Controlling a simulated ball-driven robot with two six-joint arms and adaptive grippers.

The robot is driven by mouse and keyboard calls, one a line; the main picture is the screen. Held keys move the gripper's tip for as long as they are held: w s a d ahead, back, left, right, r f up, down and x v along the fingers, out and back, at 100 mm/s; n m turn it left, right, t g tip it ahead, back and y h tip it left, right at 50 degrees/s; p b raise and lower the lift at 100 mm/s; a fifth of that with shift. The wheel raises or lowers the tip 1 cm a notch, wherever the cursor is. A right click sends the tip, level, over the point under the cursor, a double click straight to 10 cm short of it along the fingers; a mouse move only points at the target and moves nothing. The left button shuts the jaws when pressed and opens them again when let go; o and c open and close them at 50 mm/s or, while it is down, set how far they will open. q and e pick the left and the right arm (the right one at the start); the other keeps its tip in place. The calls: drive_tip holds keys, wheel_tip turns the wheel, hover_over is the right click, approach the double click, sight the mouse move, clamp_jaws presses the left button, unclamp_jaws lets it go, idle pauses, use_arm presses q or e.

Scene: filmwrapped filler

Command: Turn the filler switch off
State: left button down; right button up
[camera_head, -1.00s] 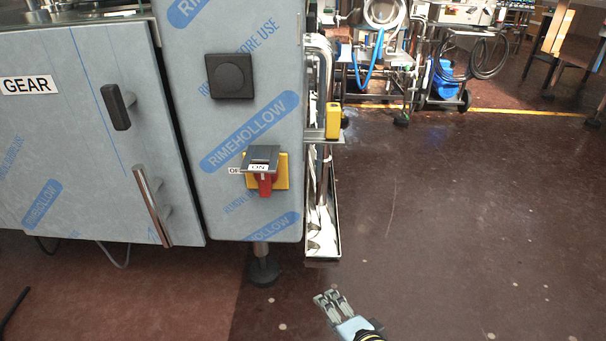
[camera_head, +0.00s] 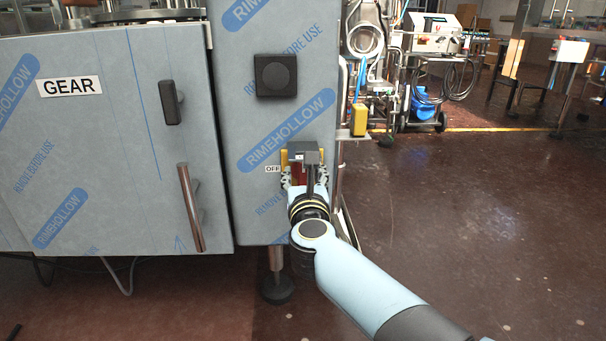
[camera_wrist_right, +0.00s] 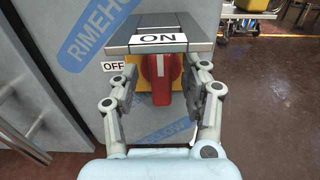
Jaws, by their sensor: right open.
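The filler switch is a red rotary handle (camera_wrist_right: 161,78) on a yellow plate (camera_wrist_right: 139,82), under a grey hood with an "ON" label (camera_wrist_right: 158,39). An "OFF" label (camera_wrist_right: 113,66) is at its left. In the head view the switch (camera_head: 298,172) is on the panel's lower part, mostly hidden by my right arm. My right gripper (camera_head: 303,176) is at the switch. In the wrist view my right gripper (camera_wrist_right: 166,96) is open, one finger on each side of the red handle. I cannot tell whether the fingers touch it. My left gripper is not in view.
The film-wrapped cabinet (camera_head: 110,140) has a "GEAR" label, a black latch (camera_head: 170,102) and a long bar handle (camera_head: 191,207). A black square knob (camera_head: 276,75) is above the switch. A yellow box (camera_head: 359,119) is right of the panel. The floor at right is open.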

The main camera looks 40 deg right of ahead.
drive_tip(key=shift+w+d, duration=0.4)
drive_tip(key=shift+w, duration=0.15)
clamp_jaws()
